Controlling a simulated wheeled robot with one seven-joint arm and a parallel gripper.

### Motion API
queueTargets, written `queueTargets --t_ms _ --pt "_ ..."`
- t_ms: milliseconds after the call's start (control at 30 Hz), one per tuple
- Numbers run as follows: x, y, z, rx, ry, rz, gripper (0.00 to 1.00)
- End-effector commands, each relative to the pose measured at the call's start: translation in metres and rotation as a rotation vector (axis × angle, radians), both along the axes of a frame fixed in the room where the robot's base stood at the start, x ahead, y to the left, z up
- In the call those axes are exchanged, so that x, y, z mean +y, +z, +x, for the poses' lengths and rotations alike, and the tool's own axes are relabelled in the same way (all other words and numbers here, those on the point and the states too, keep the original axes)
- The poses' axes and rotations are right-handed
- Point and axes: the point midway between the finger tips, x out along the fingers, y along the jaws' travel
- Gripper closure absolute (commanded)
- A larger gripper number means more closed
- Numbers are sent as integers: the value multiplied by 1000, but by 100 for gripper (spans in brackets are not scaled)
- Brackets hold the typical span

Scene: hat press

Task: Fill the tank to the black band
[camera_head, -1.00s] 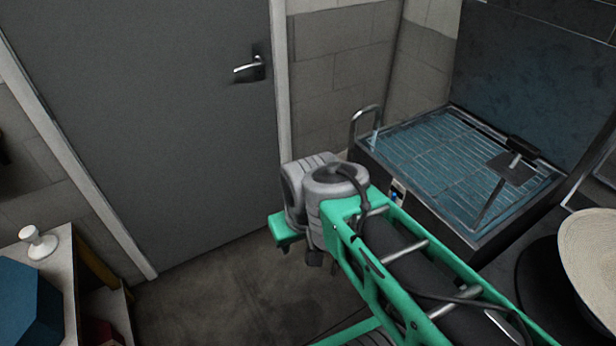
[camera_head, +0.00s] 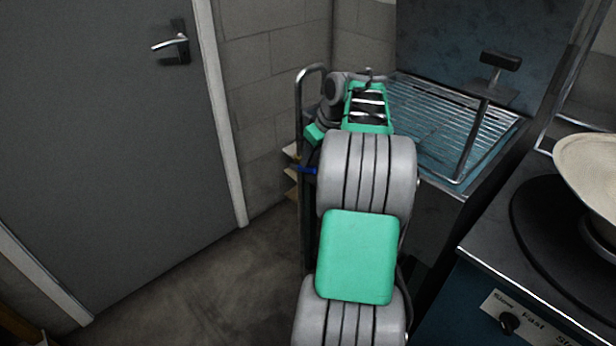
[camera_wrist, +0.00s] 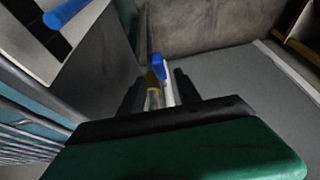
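The tank (camera_head: 450,125) is a metal basin with a wire grid and bluish water at the back right, partly hidden by my arm. In the wrist view a small valve with a blue handle (camera_wrist: 158,64) and brass body lies between the two dark fingers of my gripper (camera_wrist: 157,88). The fingers are apart, with a gap visible beside the valve. The blue handle also shows left of my arm in the head view (camera_head: 303,169).
A curved metal pipe (camera_head: 299,110) rises beside the tank; its outlet is hidden. A black T-handled post (camera_head: 500,62) stands at the tank. A worktop with a pale hat (camera_head: 590,165) and a dial (camera_head: 509,322) is at right. Floor (camera_head: 200,285) before the door is clear.

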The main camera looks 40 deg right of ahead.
Motion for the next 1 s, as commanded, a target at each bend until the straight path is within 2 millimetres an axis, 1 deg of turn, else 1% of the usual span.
queueTargets --t_ms 33,233,367,600,1000 --pt "1 -13 4 2 0 3 60" --pt "0 -45 17 1 -4 1 60" --pt "0 -53 22 0 -4 0 60" --pt "0 -54 22 0 -5 0 60" --pt "0 -53 22 0 -5 0 93"
